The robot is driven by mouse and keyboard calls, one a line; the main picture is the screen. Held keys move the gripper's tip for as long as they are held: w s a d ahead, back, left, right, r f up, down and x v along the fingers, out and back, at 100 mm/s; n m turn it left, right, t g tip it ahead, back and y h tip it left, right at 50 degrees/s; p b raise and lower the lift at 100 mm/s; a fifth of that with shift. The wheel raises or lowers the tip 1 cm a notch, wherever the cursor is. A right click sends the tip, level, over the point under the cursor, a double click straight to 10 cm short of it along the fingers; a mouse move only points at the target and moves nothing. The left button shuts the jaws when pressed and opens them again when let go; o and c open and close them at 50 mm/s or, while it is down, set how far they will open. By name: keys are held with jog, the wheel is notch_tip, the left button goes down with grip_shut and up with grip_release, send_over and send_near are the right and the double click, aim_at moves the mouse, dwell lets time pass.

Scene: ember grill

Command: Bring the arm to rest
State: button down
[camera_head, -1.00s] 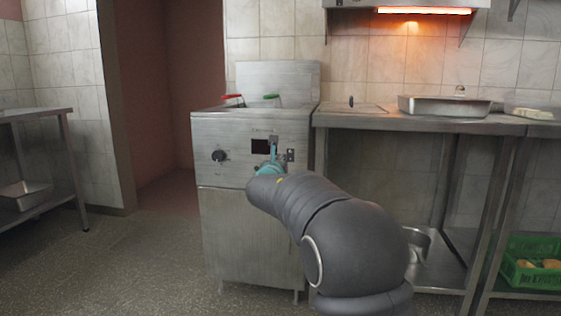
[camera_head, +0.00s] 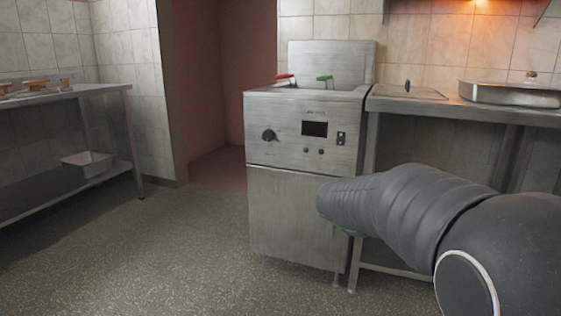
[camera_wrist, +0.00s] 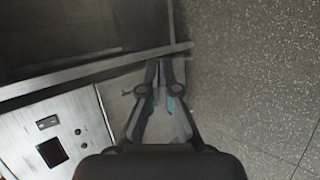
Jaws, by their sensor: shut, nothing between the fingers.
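My gripper (camera_wrist: 162,88) shows in the wrist view with its fingers together and nothing between them. Behind it in that view are a metal bar, the speckled floor and the fryer's front panel (camera_wrist: 75,130). In the head view my dark grey arm reaches in from the lower right, in front of the fryer's lower right side and the steel table. My gripper itself is hidden behind the arm there.
The steel fryer (camera_head: 290,215) has a knob, a dark display, and red and green basket handles (camera_head: 324,78). A steel counter (camera_head: 440,103) with a metal pan (camera_head: 510,95) stands right. Another table (camera_head: 95,90) stands left. The floor between is clear.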

jog(key=s+a+m+g+y+p, duration=0.1)
jog(key=s+a+m+y, duration=0.15)
jog(key=s, duration=0.65)
jog(key=s+a+m+g+y+p, duration=0.15)
jog(key=s+m, duration=0.25)
jog(key=s, duration=0.5)
jog(key=s+a+m+g+y+p, duration=0.1)
jog(key=s+a+m+y+p, duration=0.2)
jog(key=s, duration=0.5)
jog(key=s+r+m+t+p, duration=0.1)
jog(key=s+r+t, duration=0.1)
jog(key=s+r, duration=0.4)
jog(key=shift+m, duration=0.35)
jog(key=shift+t, duration=0.25)
